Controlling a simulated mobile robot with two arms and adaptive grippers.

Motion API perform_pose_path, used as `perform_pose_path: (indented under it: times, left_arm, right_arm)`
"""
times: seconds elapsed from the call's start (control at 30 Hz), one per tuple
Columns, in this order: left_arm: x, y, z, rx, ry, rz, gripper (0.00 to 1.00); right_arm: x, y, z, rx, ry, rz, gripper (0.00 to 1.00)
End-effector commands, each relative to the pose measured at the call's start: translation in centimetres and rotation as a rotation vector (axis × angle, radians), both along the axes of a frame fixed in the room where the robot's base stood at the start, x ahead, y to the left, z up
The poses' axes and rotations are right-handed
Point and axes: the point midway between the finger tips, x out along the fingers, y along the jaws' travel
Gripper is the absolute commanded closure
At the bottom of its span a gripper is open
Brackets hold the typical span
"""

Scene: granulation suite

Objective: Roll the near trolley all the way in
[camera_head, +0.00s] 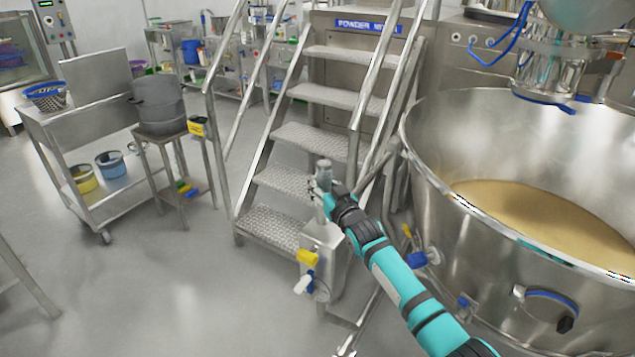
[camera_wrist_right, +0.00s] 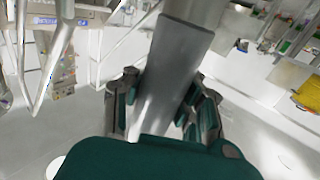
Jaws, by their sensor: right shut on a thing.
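A large round steel bowl (camera_head: 450,215) with tan powder in it fills the right side of the head view. I take it to be the near trolley's load; its wheels are hidden. A steel upright post (camera_head: 323,168) stands left of the bowl on a box (camera_head: 320,245) with yellow and white-blue handles. Whether the post joins the bowl's trolley is unclear. My right gripper (camera_head: 328,192) is shut on this post. In the right wrist view, the grey bar (camera_wrist_right: 172,80) runs between the fingers of the right gripper (camera_wrist_right: 160,110). My left gripper is out of view.
Steel steps (camera_head: 290,175) with rails rise just behind the post. A steel cart (camera_head: 75,125) with buckets stands at the left, and a stool (camera_head: 175,150) with a pot stands beside it. The floor (camera_head: 170,280) at the front left is clear.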

Motion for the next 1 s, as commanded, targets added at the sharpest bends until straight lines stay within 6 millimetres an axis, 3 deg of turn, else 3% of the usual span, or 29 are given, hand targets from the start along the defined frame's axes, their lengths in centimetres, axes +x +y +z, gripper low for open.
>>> perform_pose_path:
  times: [0.03,0.27,0.3,0.67,1.0]
  left_arm:
    - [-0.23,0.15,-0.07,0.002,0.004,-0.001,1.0]
    - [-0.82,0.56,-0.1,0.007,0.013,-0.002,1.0]
    - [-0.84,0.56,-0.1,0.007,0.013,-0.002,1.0]
    - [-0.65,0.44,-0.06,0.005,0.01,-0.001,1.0]
    - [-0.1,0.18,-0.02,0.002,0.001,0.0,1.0]
  right_arm:
    - [-0.1,-1.05,-1.77,-0.013,0.029,-0.014,1.0]
    - [-0.08,-1.12,-1.72,-0.014,0.028,-0.016,1.0]
    - [-0.07,-1.14,-1.7,-0.014,0.028,-0.016,0.9]
    - [0.01,-1.2,-1.43,-0.013,0.023,-0.017,0.43]
    - [-0.05,-1.15,-1.09,-0.011,0.017,-0.015,0.42]
